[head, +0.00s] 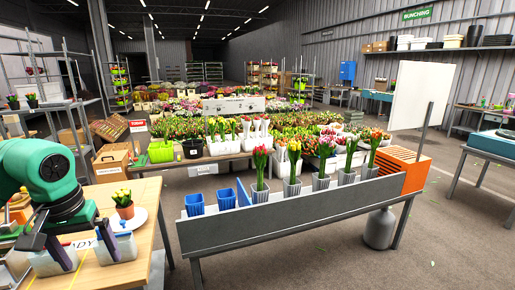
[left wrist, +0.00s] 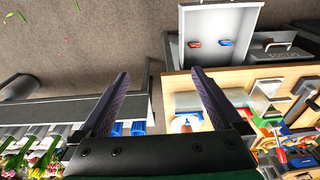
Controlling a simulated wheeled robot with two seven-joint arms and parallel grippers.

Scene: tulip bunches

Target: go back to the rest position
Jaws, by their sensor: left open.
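My left gripper (head: 91,260) is at the lower left of the head view, above the wooden table (head: 148,192). Its two dark fingers are spread apart, with nothing between them. The left wrist view also shows the open fingers (left wrist: 160,74), with bare floor and a bench edge beyond their tips. Pale bins (head: 121,249) on the table appear just below the fingertips; I cannot tell whether they touch. My right gripper is not in view.
A grey bench (head: 300,213) holds tulip bunches (head: 293,160) in ribbed cups, blue cups (head: 194,204) and an orange crate (head: 408,168). Open floor (head: 450,235) lies right of the bench.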

